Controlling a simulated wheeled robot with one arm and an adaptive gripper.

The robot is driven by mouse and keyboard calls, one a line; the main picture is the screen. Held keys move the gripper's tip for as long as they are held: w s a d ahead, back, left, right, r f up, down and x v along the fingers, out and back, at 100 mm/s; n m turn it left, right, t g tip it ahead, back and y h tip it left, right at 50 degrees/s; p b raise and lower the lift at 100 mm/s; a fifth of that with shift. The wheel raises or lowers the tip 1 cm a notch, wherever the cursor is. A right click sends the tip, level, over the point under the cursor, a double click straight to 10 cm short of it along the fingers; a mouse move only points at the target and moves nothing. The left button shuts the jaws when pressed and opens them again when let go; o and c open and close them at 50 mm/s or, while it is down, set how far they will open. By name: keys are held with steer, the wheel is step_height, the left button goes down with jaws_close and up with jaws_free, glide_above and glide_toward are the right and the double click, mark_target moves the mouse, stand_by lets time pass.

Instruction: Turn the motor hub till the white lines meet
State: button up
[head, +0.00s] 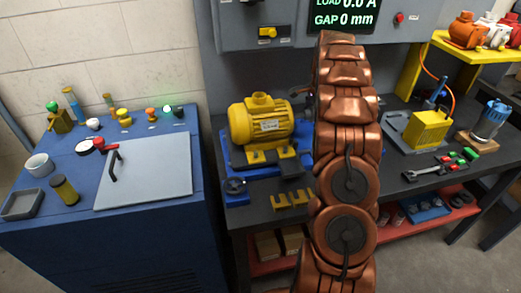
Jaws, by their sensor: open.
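A yellow motor (260,124) sits on a blue base (237,160) on the dark workbench. A pale label shows on its side. My copper-coloured arm rises in front of the bench just right of the motor and covers what lies there. The motor's hub and any white lines are hidden or too small to make out. My gripper cannot be made out; the arm's far end is hidden behind its own links.
A display panel (345,14) above reads gap 0 mm. Yellow shims (292,200) lie on the bench's front edge. A blue cabinet (75,225) with a grey lid (150,175) stands left.

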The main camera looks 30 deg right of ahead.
steer(key=shift+t+b, duration=0.5)
steer(key=shift+t, duration=0.1)
steer(key=t+b, duration=0.1)
steer(key=b, duration=0.1)
steer(key=t+h+b, duration=0.1)
steer(key=b, duration=0.1)
steer(key=shift+f, duration=0.25)
steer(key=shift+r+t+h+b, duration=0.1)
steer(key=shift+t+h+b, duration=0.2)
steer(key=shift+t+b, duration=0.5)
steer(key=shift+b, duration=1.05)
steer(key=shift+t+b, duration=0.3)
steer(key=shift+b, duration=0.2)
steer(key=shift+t+h+b, duration=0.3)
steer(key=shift+t+b, duration=0.1)
steer(key=shift+b, duration=0.95)
steer(key=shift+t+b, duration=0.3)
steer(key=shift+b, duration=0.55)
